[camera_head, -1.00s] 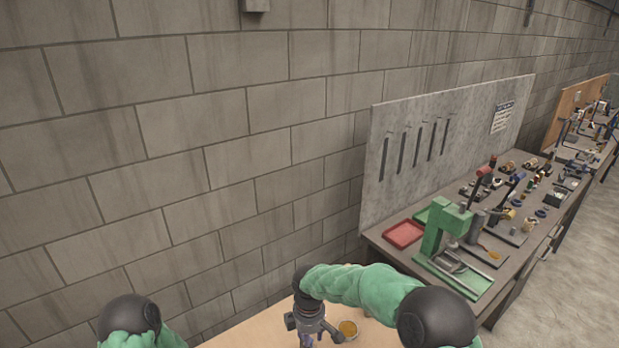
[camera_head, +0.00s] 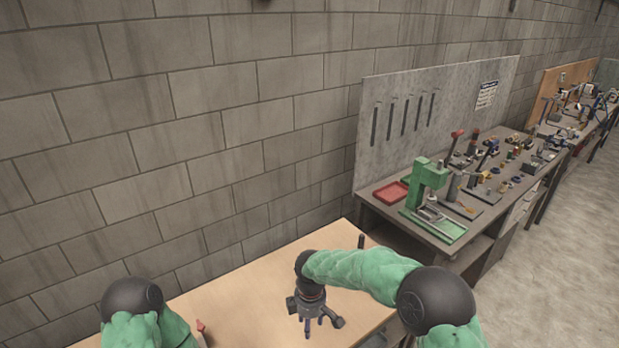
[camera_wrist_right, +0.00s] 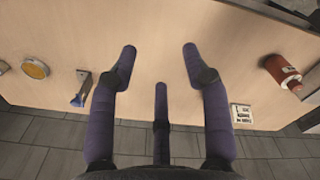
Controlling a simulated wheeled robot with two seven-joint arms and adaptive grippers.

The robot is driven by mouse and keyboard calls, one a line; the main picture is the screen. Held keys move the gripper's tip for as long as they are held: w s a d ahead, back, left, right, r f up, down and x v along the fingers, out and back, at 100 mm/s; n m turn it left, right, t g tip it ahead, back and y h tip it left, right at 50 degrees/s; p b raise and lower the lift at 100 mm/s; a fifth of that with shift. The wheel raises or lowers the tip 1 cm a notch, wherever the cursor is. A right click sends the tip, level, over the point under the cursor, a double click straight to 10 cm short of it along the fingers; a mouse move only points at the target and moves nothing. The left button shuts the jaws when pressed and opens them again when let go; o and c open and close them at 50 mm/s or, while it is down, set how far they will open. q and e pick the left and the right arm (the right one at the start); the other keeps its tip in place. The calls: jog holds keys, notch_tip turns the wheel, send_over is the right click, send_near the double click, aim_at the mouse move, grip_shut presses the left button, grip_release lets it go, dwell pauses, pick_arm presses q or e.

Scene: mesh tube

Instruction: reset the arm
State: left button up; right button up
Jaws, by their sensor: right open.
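My right arm, in a green sleeve, reaches over the wooden table (camera_head: 245,290) in the head view. My right gripper (camera_head: 318,322) points down above the table. In the right wrist view its purple fingers (camera_wrist_right: 160,55) are spread wide with nothing between them, over bare table top. My left arm (camera_head: 132,302) shows only as a dark joint and green sleeve at the lower left of the head view; its gripper is out of view.
The right wrist view shows a yellow disc (camera_wrist_right: 36,68), a small blue-grey item (camera_wrist_right: 81,89), a red cylindrical item (camera_wrist_right: 282,72) and a white printed card (camera_wrist_right: 241,113). A workbench (camera_head: 400,222) with a green press (camera_head: 426,185) and red tray (camera_head: 390,191) stands right.

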jog(key=s+d+f+m+g+y+b, duration=0.1)
jog(key=s+d+f+m+b, duration=0.2)
jog(key=f, duration=0.7)
jog(key=s+d+f+m+y+b, duration=0.1)
jog(key=s+f+m+y+b, duration=0.2)
jog(key=f, duration=0.6)
pick_arm(q)
notch_tip(320, 180, down, 12)
jog(key=b, duration=0.6)
jog(key=shift+w+f, duration=0.25)
jog(key=shift+w, duration=0.2)
pick_arm(e)
jog(key=s+d+f+m, duration=0.3)
jog(key=s+f+m, duration=0.3)
jog(key=s, duration=0.3)
jog(key=s+d+f+m+t, duration=0.1)
jog(key=s+d+f+m, duration=0.1)
jog(key=s+f+m, duration=0.4)
notch_tip(320, 180, down, 2)
jog(key=s, duration=0.2)
jog(key=shift+s+d, duration=0.35)
jog(key=shift+d, duration=0.05)
jog(key=shift+f, duration=0.1)
